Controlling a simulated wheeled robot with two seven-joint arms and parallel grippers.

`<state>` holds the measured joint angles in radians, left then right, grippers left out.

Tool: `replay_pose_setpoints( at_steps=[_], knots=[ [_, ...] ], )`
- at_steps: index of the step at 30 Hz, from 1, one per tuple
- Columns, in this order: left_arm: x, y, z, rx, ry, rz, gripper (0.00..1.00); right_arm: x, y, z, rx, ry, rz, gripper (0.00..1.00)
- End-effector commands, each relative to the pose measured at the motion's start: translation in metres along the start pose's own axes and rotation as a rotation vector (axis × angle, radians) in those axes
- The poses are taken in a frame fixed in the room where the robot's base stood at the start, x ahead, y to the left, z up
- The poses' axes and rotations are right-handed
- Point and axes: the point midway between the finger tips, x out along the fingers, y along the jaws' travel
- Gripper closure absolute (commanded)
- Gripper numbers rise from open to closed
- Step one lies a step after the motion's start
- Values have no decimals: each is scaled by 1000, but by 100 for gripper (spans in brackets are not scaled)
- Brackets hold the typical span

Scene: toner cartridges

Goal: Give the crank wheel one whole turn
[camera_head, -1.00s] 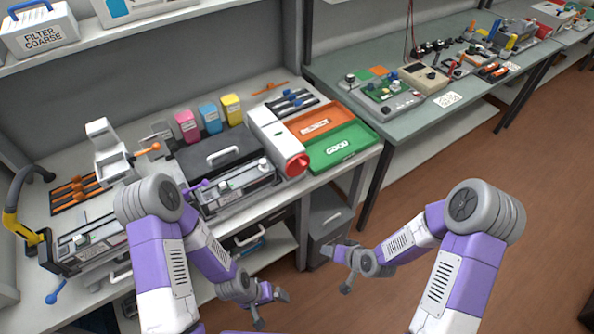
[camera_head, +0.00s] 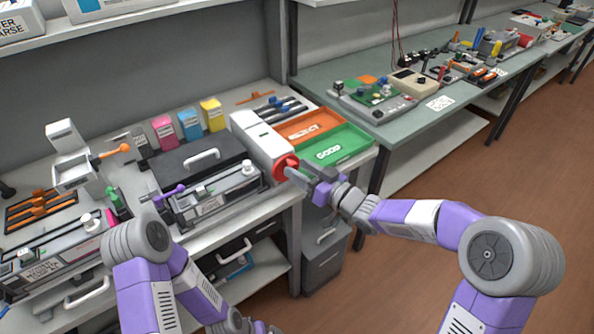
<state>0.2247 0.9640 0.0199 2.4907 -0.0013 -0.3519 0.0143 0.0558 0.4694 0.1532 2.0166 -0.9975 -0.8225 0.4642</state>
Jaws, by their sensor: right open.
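The red crank wheel (camera_head: 284,164) is on the front end of a white machine (camera_head: 255,138) on the left bench. My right gripper (camera_head: 296,178) is at the wheel's right side, with its fingers pointing toward it. It is open, and its fingers overlap the wheel's edge in the picture. I cannot tell whether they touch it. My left gripper (camera_head: 256,327) is low at the bottom edge, in front of the bench and far from the wheel. It is partly cut off and its jaws are unclear.
A green GOOD tray (camera_head: 352,140) and an orange REJECT tray (camera_head: 283,130) lie behind the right gripper. A dark-lidded unit with a purple-handled fixture (camera_head: 215,199) stands left of the wheel.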

Motion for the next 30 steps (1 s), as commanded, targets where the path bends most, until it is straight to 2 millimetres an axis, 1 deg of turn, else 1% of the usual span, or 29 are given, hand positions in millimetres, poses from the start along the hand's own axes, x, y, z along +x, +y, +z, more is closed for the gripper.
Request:
replay_pose_setpoints(
  at_steps=[1,5,13,14,21,24,30],
  knots=[
    [2,-1,0,0,0,0,0,6,0,1,0,0,-1,49],
    [4,-1,0,0,0,0,0,15,0,1,1,-1,1,49],
    [3,-1,0,0,0,0,0,17,0,0,1,-1,2,49],
    [3,-1,0,0,0,0,0,17,0,0,1,-1,2,50],
    [3,-1,0,0,0,0,0,17,0,1,1,-1,2,87],
    [4,-1,0,0,0,0,0,17,0,1,1,-2,2,100],
    [2,-1,0,0,0,0,0,16,1,1,13,0,2,100]
  ],
)
